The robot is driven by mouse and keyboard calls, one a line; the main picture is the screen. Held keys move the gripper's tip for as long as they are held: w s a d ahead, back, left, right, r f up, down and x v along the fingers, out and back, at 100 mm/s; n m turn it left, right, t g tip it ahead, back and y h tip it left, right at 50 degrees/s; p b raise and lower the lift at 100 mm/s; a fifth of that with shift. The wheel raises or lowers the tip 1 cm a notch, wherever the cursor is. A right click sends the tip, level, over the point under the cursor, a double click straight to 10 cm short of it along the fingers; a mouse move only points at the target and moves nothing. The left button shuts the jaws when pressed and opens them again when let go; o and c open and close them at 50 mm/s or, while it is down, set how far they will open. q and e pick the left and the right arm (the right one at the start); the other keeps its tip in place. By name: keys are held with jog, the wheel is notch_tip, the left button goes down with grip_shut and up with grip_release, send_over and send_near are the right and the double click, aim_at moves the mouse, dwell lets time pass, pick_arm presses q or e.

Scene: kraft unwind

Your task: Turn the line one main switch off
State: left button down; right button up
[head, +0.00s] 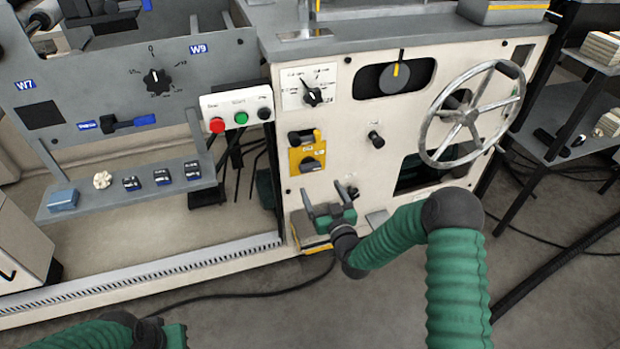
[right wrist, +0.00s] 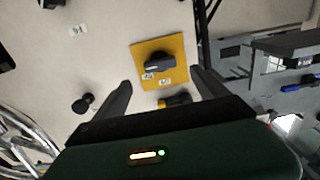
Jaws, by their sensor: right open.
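A yellow plate (head: 294,157) with a black rotary switch handle (head: 312,163) sits on the cream machine front. The handle lies roughly level. The plate also shows in the right wrist view (right wrist: 182,52), with the handle (right wrist: 160,62) between and beyond my fingertips. A second black handle on a yellow base (head: 301,137) sits just above the plate. I cannot read the labels to tell which is line one. My right gripper (head: 324,192) is open and empty, just below the plate and apart from it. My left arm shows at the bottom left; its fingers are not seen.
A black knob (head: 376,140) and a spoked handwheel (head: 470,115) are to the right. A button box (head: 238,108) with red, green and black buttons is to the left. A dial panel (head: 305,86) is above. A shelf (head: 130,188) holds small parts.

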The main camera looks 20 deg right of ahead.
aim_at(312, 170)
jog(key=w+b, duration=0.3)
jog(key=w, duration=0.5)
jog(key=shift+w+a+f, duration=0.1)
jog(key=shift+w, duration=0.5)
jog(key=shift+c, duration=0.4)
jog(key=c, duration=1.3)
